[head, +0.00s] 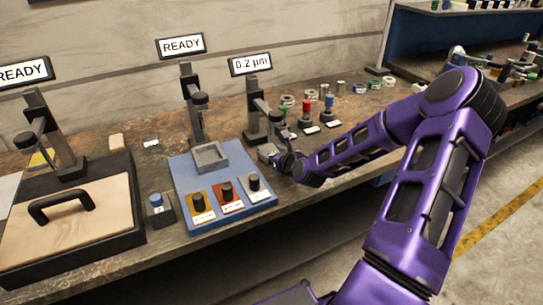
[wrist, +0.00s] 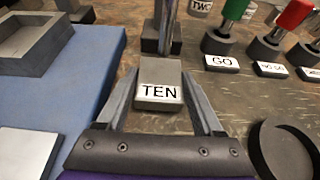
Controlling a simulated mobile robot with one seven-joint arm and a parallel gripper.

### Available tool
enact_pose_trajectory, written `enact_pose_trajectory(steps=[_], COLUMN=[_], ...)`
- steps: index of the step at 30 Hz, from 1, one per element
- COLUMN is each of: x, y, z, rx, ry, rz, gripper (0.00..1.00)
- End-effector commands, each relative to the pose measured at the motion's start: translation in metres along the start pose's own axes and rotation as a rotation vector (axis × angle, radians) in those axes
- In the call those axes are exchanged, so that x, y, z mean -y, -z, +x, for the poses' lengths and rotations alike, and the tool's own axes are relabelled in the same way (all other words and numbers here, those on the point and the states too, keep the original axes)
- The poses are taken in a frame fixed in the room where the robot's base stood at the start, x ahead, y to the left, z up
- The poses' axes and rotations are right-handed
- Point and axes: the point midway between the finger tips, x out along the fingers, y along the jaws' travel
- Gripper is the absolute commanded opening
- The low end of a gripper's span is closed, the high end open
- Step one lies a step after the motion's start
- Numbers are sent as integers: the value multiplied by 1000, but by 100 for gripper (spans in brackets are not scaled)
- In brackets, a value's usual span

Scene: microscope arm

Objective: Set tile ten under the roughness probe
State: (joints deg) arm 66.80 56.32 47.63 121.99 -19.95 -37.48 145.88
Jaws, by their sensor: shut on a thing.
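The tile marked TEN (wrist: 160,72) is a grey block with a white label. It lies between the two fingers of my gripper (wrist: 160,92), which is shut on it, in the wrist view. The roughness probe stand (head: 256,118) is a dark column with a forward arm, under a display (head: 250,64) that reads 0.2 µm. My gripper (head: 276,158) is low at the foot of this stand. The wrist view shows the stand's column (wrist: 166,32) just beyond the tile. I cannot tell whether the tile touches the bench or sits exactly below the probe tip.
A blue plate (head: 182,165) with a grey tray and several knobbed blocks is left of my gripper. Gauges with red and green handles and a GO label (wrist: 222,63) stand to the right. A dark round dish (wrist: 285,150) is near right. Two other stands show READY.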

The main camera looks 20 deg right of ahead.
Motion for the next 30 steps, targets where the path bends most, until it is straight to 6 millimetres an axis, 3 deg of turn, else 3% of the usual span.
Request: enact_pose_trajectory(steps=[13, 14, 18, 30], x=[1, 0, 0, 1], y=[10, 10, 10, 6], z=[5, 4, 4, -2], rx=[5, 1, 1, 1], ry=[2, 1, 1, 2], rz=[-1, 0, 0, 0], gripper=[0, 74, 98, 98])
